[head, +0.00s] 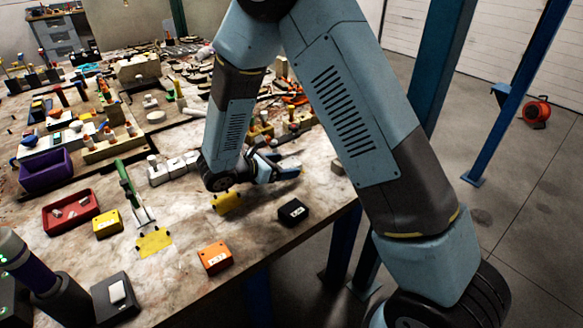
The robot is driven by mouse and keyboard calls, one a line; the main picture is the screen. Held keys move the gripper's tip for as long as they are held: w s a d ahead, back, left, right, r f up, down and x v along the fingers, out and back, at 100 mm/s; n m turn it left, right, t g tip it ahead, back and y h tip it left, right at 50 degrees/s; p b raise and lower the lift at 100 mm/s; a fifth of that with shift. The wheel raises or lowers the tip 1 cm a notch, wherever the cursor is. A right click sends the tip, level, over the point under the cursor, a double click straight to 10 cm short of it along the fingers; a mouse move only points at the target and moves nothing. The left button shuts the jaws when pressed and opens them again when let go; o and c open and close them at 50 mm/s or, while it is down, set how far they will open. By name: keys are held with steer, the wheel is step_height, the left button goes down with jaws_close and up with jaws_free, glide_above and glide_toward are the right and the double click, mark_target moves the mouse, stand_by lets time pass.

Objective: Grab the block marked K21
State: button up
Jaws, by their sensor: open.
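Several small blocks lie near the front of the worktable, and their markings are too small to read, so I cannot tell which is K21. A black block (293,212) with a pale mark sits near the right edge. An orange block (215,258) lies near the front edge. One yellow block (107,223) is beside the red tray, and another yellow block (228,203) lies just below my wrist, partly hidden by it. My gripper (287,171) is low over the table, behind the black block and apart from it. It is open, its fingers partly hidden and small.
A red tray (48,221) and a purple bin (24,183) stand at the left. A dark box with a white switch (116,292) is at the front left. White pieces (165,175) stand left of my arm.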

steer(key=c, duration=1.3)
steer(key=shift+r, duration=0.1)
